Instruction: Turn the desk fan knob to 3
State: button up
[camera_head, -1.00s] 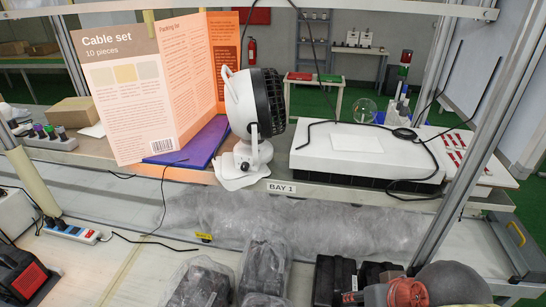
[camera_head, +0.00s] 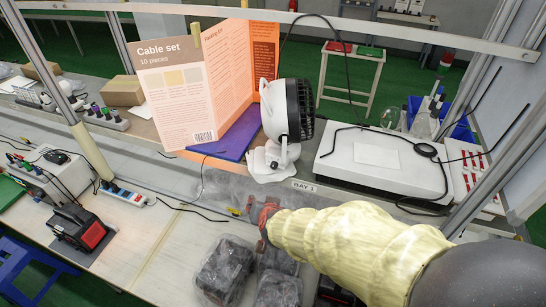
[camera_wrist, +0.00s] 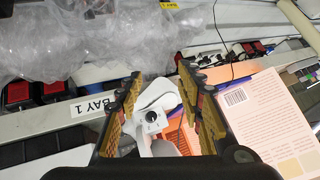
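The white desk fan (camera_head: 270,128) with a dark grille stands on the upper shelf above the BAY 1 label. Its white base shows in the wrist view (camera_wrist: 158,92), with a dark round knob (camera_wrist: 152,116) facing the camera. The knob's setting is too small to read. My gripper (camera_wrist: 158,72) is open and empty, its two fingers spread to either side of the fan base in that view. In the head view my gripper (camera_head: 263,215) is below and in front of the fan, largely hidden by my arm. I see no contact with the knob.
The Cable set card (camera_head: 180,98) stands left of the fan, by a purple folder (camera_head: 235,138). A white box (camera_head: 385,162) with a loose black cable is to the right. The shelf edge (camera_wrist: 40,125) and plastic wrap (camera_wrist: 95,35) lie close to my gripper.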

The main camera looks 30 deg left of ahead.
aim_at(273, 167)
jog(key=w+a+m+t+p, duration=0.1)
jog(key=w+t, duration=0.1)
jog(key=w, duration=0.2)
jog(key=w+a+r+m+t+h+p, duration=0.1)
jog(key=w+t, duration=0.1)
jog(key=w, duration=0.3)
jog(key=w+a+m+t+h+p, duration=0.1)
jog(key=w+t, duration=0.1)
jog(key=w, duration=0.2)
jog(key=shift+w+r+p, duration=0.2)
jog(key=shift+w+p, duration=0.05)
jog(key=shift+p, duration=0.05)
jog(key=shift+c, duration=0.9)
jog(key=c, duration=0.8)
